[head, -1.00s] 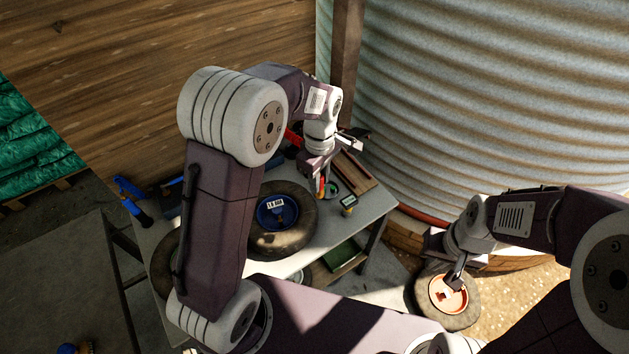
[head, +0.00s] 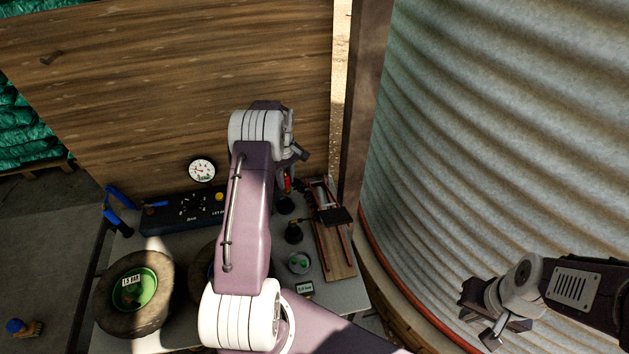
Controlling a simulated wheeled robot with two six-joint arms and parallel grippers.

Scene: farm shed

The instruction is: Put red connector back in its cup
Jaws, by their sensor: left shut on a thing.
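The red connector (head: 287,184) is a small upright red piece near the back of the workbench. My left gripper (head: 288,174), partly hidden by my own arm, is shut on it from above. A dark round cup (head: 285,205) sits just below the connector. Whether the connector touches this cup is too small to tell. A second dark cup (head: 293,233) stands nearer, and a small dish (head: 299,263) with green in it is nearer still. My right gripper (head: 493,336) is at the lower right, away from the bench; its jaw opening is unclear.
A wooden board with a pump (head: 337,245) lies right of the cups. A tyre with a green hub (head: 134,291) is at the left; another tyre is mostly hidden by my arm. A dark panel (head: 180,213) and round gauge (head: 201,171) are at the back. A corrugated tank (head: 500,150) bounds the right.

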